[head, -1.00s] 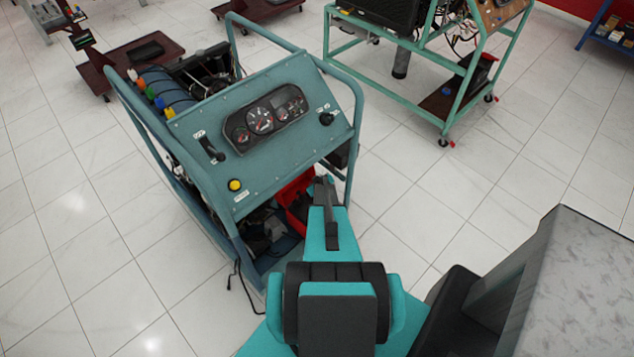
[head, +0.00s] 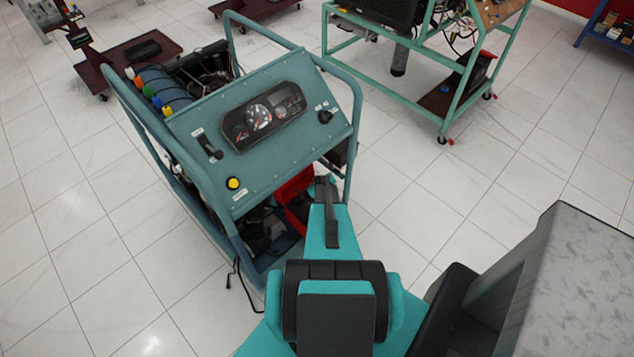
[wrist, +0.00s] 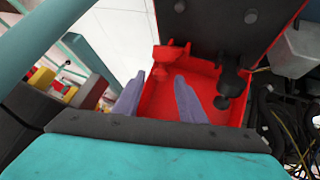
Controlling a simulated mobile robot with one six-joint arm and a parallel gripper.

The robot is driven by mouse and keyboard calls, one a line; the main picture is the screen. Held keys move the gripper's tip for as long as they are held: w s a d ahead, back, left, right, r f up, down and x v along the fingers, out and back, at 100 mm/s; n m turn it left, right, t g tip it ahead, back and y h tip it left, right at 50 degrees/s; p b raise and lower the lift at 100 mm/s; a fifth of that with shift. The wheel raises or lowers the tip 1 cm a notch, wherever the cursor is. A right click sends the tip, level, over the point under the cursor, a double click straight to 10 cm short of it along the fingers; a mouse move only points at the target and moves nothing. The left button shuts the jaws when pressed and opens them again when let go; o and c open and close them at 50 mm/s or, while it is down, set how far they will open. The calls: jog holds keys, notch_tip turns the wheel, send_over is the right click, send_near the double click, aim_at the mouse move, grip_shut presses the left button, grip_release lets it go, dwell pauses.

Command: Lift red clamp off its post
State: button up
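The red clamp (wrist: 168,58) shows in the wrist view, on the upper left side of a red tray-like surface (wrist: 205,88). The post under it is mostly hidden by the clamp. My gripper (wrist: 159,76) is open, with its two grey-purple fingers apart and pointing towards the clamp. The clamp's lower end shows between and just beyond the fingertips; I cannot tell whether they touch it. In the head view my arm hides the gripper, and the clamp cannot be made out beside the red part (head: 293,197) under the console.
A black clamp-like part (wrist: 230,84) stands close to the right finger. The teal trainer frame (head: 352,135) and sloped console (head: 265,125) stand over the work area.

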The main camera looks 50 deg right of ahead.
jog(key=shift+v, duration=3)
